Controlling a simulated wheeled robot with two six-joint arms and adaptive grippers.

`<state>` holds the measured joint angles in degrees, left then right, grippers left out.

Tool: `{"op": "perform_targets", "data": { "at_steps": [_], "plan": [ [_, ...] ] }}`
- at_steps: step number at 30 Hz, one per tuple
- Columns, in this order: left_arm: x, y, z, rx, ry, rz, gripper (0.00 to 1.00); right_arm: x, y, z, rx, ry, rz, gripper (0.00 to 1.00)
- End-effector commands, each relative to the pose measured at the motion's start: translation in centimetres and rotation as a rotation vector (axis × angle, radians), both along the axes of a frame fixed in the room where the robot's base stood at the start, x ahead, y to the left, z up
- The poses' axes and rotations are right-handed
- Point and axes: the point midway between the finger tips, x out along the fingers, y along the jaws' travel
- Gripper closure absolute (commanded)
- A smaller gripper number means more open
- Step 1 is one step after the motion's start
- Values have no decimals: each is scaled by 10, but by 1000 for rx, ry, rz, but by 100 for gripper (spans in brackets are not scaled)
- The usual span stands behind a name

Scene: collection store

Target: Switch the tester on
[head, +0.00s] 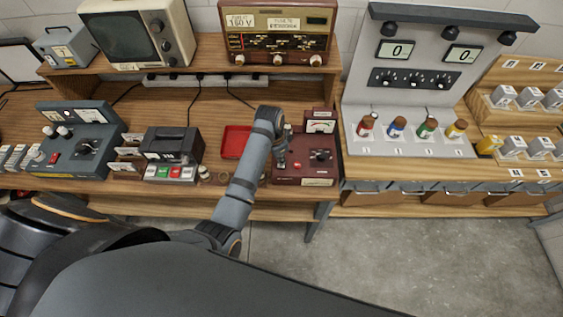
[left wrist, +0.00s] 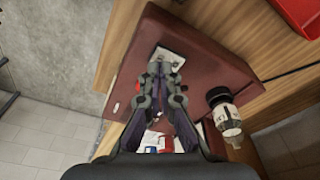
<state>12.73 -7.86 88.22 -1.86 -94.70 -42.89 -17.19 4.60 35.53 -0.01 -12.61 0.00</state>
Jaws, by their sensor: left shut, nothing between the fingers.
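A maroon instrument box (head: 293,181), which looks like the tester, sits at the right end of the wooden bench. It has a pale meter (head: 320,127), a dark knob (head: 319,155) and a small red part on top. My left gripper (head: 280,163) is over its left part, pointing down. In the left wrist view the closed, empty fingers (left wrist: 161,76) are over the maroon top (left wrist: 205,62), close to a small silver plate (left wrist: 172,56). The fingers partly cover this plate. I cannot tell whether they touch it. My right gripper is not in view.
A red tray (head: 235,141) lies left of the box. A black device (head: 174,146) with coloured buttons and a blue-grey unit (head: 78,140) stand further left. A dark-topped cylinder (left wrist: 224,112) is beside the fingers. A grey panel with coloured bottles (head: 427,127) is at right.

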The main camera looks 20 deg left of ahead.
Motion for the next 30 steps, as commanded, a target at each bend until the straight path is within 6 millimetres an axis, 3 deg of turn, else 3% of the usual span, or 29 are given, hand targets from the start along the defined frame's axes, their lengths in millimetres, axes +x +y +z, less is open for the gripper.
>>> {"op": "perform_targets", "data": {
  "at_steps": [30],
  "plan": [
    [0, 0, -10, 0, 1, 0, 100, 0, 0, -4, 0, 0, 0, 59]
  ]
}}
